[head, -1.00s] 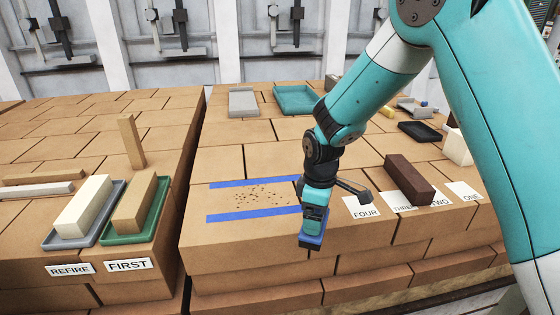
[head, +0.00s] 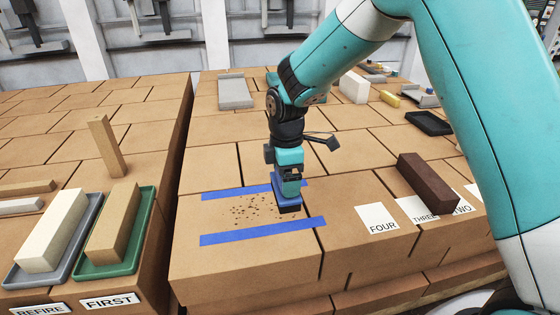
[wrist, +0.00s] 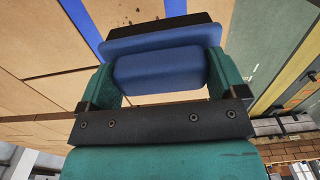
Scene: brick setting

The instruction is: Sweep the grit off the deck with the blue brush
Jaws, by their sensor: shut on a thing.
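My gripper (head: 289,180) is shut on the blue brush (head: 289,203), which points down with its dark bristles low at the right end of the grit. In the wrist view the blue brush (wrist: 160,68) sits between the two green fingers. The grit (head: 256,209) is a scatter of dark specks on the brick deck, between two blue tape strips, the far one (head: 228,191) and the near one (head: 262,231). A few specks also show past the brush in the wrist view (wrist: 128,21). I cannot tell whether the bristles touch the deck.
A dark brown brick (head: 428,182) lies right of the deck near the FOUR card (head: 377,218). A green tray (head: 146,232) and a grey tray (head: 86,238) hold bricks on the left stack, across a gap. A grey dustpan-like tray (head: 235,91) stands at the back.

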